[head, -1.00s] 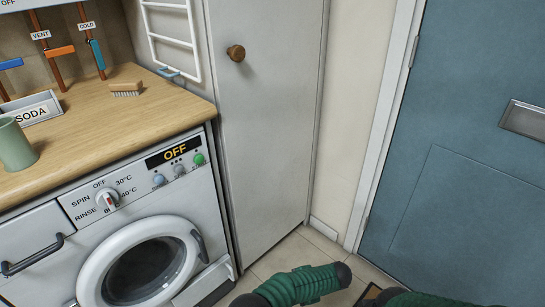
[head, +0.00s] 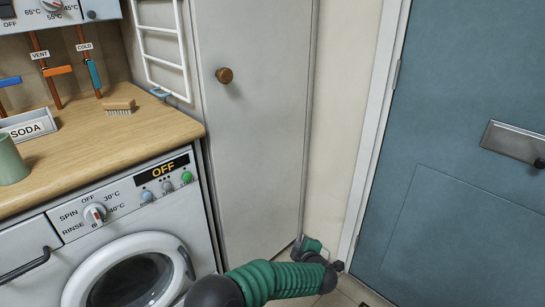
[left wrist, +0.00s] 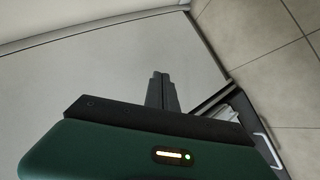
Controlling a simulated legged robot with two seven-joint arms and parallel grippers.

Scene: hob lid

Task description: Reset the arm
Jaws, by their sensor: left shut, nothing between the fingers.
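My left arm reaches in low across the head view, and my left gripper (head: 312,246) is at its far end, in front of the bottom of the tall grey cupboard door (head: 250,150). It is small and partly hidden there. In the left wrist view the fingers (left wrist: 160,78) are together with nothing between them, over a pale grey panel (left wrist: 110,65). I cannot tell whether they touch it. My right gripper does not show.
The washing machine (head: 205,235) and wooden worktop (head: 75,160) stand at left, with a brush (head: 119,106), SODA box (head: 28,128) and green mug (head: 10,160). A white rack (head: 160,50) hangs behind. A blue door (head: 450,210) is at right. Tiled floor (left wrist: 270,75) shows in the wrist view.

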